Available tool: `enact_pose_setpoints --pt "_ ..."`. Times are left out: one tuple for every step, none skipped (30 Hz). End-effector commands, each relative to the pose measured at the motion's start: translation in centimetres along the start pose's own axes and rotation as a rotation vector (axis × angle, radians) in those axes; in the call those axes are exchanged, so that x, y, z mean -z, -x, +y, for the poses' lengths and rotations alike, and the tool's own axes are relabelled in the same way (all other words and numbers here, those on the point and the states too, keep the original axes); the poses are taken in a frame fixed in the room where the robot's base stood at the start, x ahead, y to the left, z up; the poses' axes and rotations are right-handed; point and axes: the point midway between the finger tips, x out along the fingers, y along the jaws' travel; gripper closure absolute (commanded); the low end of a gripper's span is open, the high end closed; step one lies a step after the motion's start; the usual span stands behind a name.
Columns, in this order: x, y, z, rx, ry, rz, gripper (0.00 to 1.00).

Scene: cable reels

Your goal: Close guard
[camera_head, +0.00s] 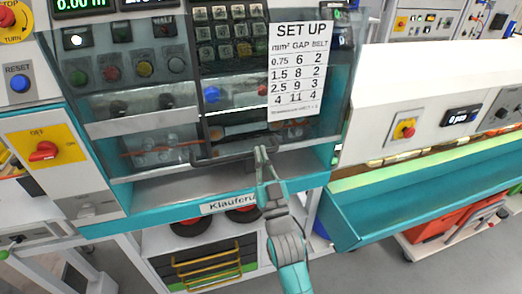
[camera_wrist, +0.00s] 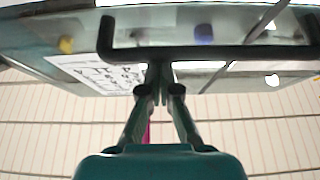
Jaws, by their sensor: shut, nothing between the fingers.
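The guard (camera_head: 165,110) is a see-through panel on the front of the teal and white machine, with buttons and parts visible through it. Its black bar handle (camera_head: 222,162) runs along the lower front. The handle also crosses the wrist view (camera_wrist: 205,52). My gripper (camera_head: 262,151) is shut and empty, with its fingertips by the right part of the handle. In the wrist view, my gripper's fingertips (camera_wrist: 159,72) meet just at the lower edge of the bar. I cannot tell whether they touch it, or whether the guard is fully closed.
A "SET UP" sheet (camera_head: 297,68) hangs at the upper right of the machine. A red rotary switch (camera_head: 43,151) is on the left panel. A teal tray (camera_head: 430,197) juts out on the right. Reels (camera_head: 190,224) sit on the shelf below.

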Motion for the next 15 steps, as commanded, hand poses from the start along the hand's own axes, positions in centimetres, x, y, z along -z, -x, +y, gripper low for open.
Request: enact_pose_setpoints --pt "-0.6 0.3 0.0 0.000 0.000 -0.006 1.00" --pt "-0.8 0.4 0.0 0.000 0.000 -0.005 1.00" --pt "-1.2 0.6 0.0 0.000 0.000 -0.006 1.00" --pt "-1.5 0.8 0.0 0.000 0.000 -0.007 1.00" --pt "-1.8 0.9 0.0 0.000 0.000 -0.007 1.00" --pt "-2.2 1.2 0.0 0.000 0.000 -0.006 1.00" --pt "-2.5 1.4 0.0 0.000 0.000 -0.008 1.00" --pt "-3.0 1.7 0.0 0.000 0.000 -0.008 1.00" --pt "-3.5 2.0 0.0 0.000 0.000 -0.008 1.00" --pt "-4.0 2.3 0.0 0.000 0.000 -0.009 1.00" --pt "-4.6 2.6 0.0 0.000 0.000 -0.009 1.00" --pt "-5.3 3.1 0.0 0.000 0.000 -0.009 1.00" --pt "-6.0 3.5 0.0 0.000 0.000 -0.010 1.00" --pt "-6.7 3.9 0.0 0.000 0.000 -0.009 1.00" --pt "-7.7 4.5 0.0 0.000 0.000 -0.010 1.00"
